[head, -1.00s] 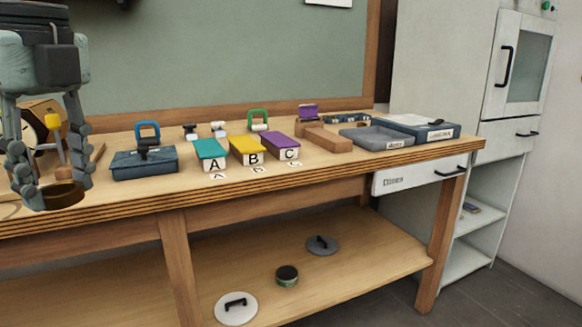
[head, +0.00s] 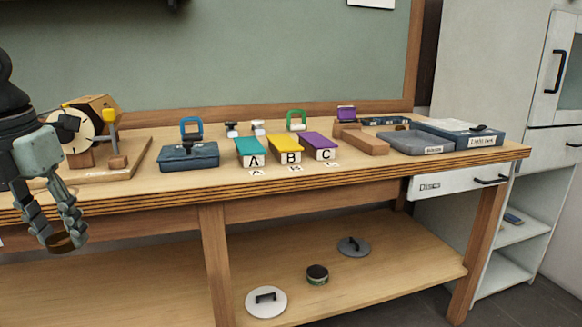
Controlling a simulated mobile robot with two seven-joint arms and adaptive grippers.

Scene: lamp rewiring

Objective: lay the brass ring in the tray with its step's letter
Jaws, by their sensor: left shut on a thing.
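My left gripper (head: 62,238) is at the far left of the head view, in front of the bench's front edge and pointing down. It is shut on the brass ring (head: 62,241), a dark brownish band low between its fingertips. Three lidded trays stand side by side on the bench: a teal one lettered A (head: 250,152), a yellow one lettered B (head: 285,149) and a purple one lettered C (head: 319,146). The ring is well left of them and apart from them. My right gripper is not in view.
A blue box (head: 189,157) with a blue-handled lock stands left of tray A. A wooden fixture with a round dial (head: 82,130) stands at the back left. A wooden block (head: 362,139), grey tray (head: 415,143) and blue case (head: 461,134) lie right. The lower shelf holds lids (head: 266,301).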

